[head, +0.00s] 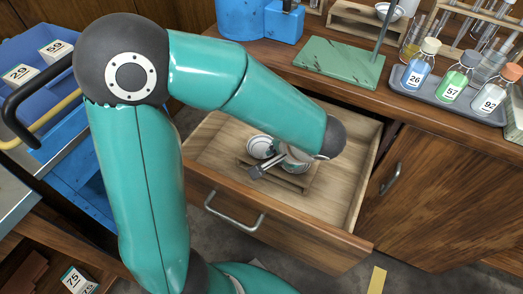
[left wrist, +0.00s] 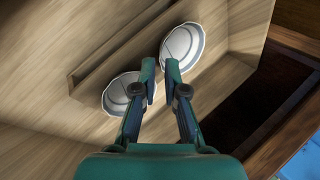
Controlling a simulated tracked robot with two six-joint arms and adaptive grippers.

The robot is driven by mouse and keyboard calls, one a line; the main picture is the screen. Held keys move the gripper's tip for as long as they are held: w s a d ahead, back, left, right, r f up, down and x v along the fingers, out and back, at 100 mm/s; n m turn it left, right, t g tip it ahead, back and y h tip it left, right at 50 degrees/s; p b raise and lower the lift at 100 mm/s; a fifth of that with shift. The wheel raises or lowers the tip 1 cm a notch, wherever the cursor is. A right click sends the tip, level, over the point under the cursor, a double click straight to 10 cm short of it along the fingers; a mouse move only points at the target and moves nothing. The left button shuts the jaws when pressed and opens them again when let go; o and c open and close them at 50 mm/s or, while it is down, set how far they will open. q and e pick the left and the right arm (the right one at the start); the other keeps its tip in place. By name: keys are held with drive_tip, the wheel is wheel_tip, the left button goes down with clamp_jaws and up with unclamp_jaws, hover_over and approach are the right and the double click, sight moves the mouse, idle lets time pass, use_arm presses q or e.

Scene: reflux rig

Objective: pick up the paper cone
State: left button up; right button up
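I cannot clearly make out a paper cone. Two white, round, open pieces sit at a low wooden rack (left wrist: 90,62) inside the open drawer (head: 345,200). One white piece (left wrist: 182,45) is beyond my fingertips to the right; the other white piece (left wrist: 118,92) is to the left, partly behind a finger. They also show in the head view, partly hidden by my left arm. My left gripper (left wrist: 161,68) points down into the drawer, its fingers partly open with a narrow gap and nothing seen held. In the head view my left gripper (head: 256,172) is small beside them. My right gripper is not in view.
The drawer's walls surround the gripper closely. On the bench above stand a green slab (head: 338,62) with a rod and a grey tray (head: 440,100) of bottles marked 26, 57 and 92. A blue container (head: 240,18) stands behind. Blue bins (head: 75,165) are at left.

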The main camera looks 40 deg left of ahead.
use_arm(q)
drive_tip(key=shift+b+x, duration=0.55)
drive_tip(key=shift+x, duration=2.15)
drive_tip(key=shift+w+r, duration=0.1)
drive_tip(key=shift+c, duration=0.4)
clamp_jaws()
drive_tip(key=shift+r, duration=0.15)
wheel_tip(320, 180, up, 20)
drive_tip(key=p, duration=0.5)
